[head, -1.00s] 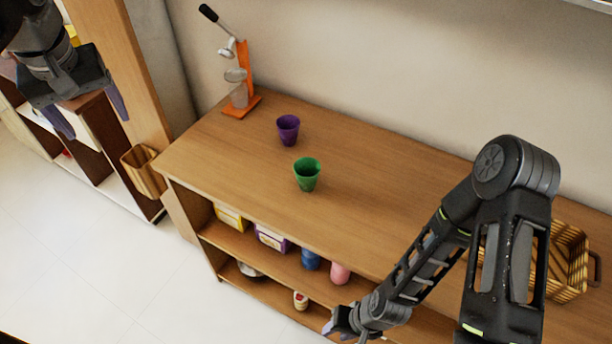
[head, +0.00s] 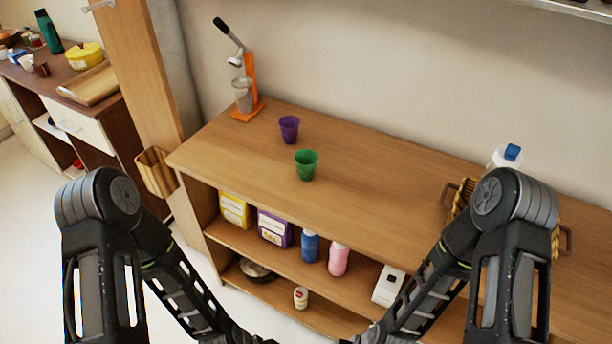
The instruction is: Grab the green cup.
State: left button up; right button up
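The green cup (head: 306,165) stands upright on the wooden counter (head: 370,195), left of the counter's middle and near its front edge. It is a small tapered cup with an open top. A purple cup (head: 289,129) stands behind it, slightly to the left, apart from it. Both my arms reach down towards the bottom middle of the head view, in front of the counter. Their ends run out at the bottom edge, so neither gripper's fingers can be seen. Nothing touches the green cup.
An orange press (head: 251,85) stands at the counter's back left. A wicker basket (head: 555,240) is at the right, partly behind my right arm, with a white bottle with a blue cap (head: 507,157) nearby. Shelves below hold boxes and bottles. The counter right of the green cup is clear.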

aim_at(306, 159)
jog(key=z, duration=1.6)
jog(key=k+j, duration=0.25)
jog(key=j, duration=0.15)
jog(key=k+j, duration=0.25)
jog(key=j, duration=0.15)
jog(key=k+j, duration=0.25)
jog(key=j, duration=0.1)
